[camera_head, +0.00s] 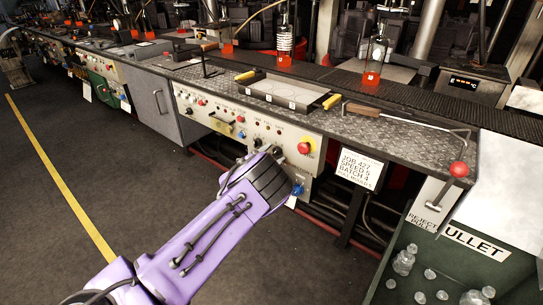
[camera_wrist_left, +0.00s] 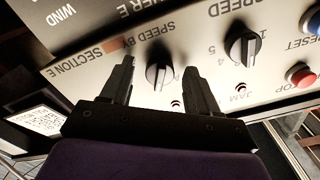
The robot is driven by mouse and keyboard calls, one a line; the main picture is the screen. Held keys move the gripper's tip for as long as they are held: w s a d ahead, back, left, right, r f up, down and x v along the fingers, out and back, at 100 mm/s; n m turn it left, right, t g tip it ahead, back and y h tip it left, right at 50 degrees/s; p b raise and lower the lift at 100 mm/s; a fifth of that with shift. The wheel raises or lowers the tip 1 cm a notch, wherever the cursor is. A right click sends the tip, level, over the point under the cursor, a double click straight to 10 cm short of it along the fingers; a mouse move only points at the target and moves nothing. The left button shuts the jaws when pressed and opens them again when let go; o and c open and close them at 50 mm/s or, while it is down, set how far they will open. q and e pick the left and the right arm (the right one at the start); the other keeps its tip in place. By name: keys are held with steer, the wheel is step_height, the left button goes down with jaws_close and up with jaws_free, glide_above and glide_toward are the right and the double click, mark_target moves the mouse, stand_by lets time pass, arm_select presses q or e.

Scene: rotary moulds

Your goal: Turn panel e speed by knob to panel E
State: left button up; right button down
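In the left wrist view the panel of section E appears upside down. Its SPEED BY knob (camera_wrist_left: 160,73) is black with a pale mark on its grip bar. My left gripper (camera_wrist_left: 158,68) is open, with one dark finger on each side of this knob and gaps between fingers and knob. A label next to it reads SECTION E (camera_wrist_left: 81,59); the lettering at the other end of the knob's range is hidden. In the head view my purple left arm reaches the control panel (camera_head: 215,108), and its gripper (camera_head: 285,172) hides the knob. My right gripper is not in view.
A second black knob marked SPEED (camera_wrist_left: 242,48) sits beside it, with a red button (camera_wrist_left: 301,75) and blue button (camera_wrist_left: 312,20) further right. A job card (camera_head: 359,169) reads speed 5.

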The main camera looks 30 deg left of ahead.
arm_select(q)
steer(key=s, duration=1)
steer(key=shift+s+a, duration=0.25)
steer(key=shift+a, duration=0.2)
steer(key=s+a+f+n+g+y+p, duration=0.2)
steer(key=s+f+n+g+y, duration=0.55)
steer(key=s+f, duration=0.65)
steer(key=s+d+f+n+g+h+p, duration=0.1)
steer(key=s+d+n+g+p, duration=0.1)
steer(key=s+d, duration=0.5)
steer(key=s+d+f+n+g+h+p, duration=0.1)
steer(key=s+d+n+g, duration=0.3)
steer(key=s, duration=1.1)
steer(key=d+f+g+p, duration=0.1)
steer(key=d, duration=0.2)
steer(key=shift+s+d, duration=0.2)
steer(key=shift+d, duration=0.15)
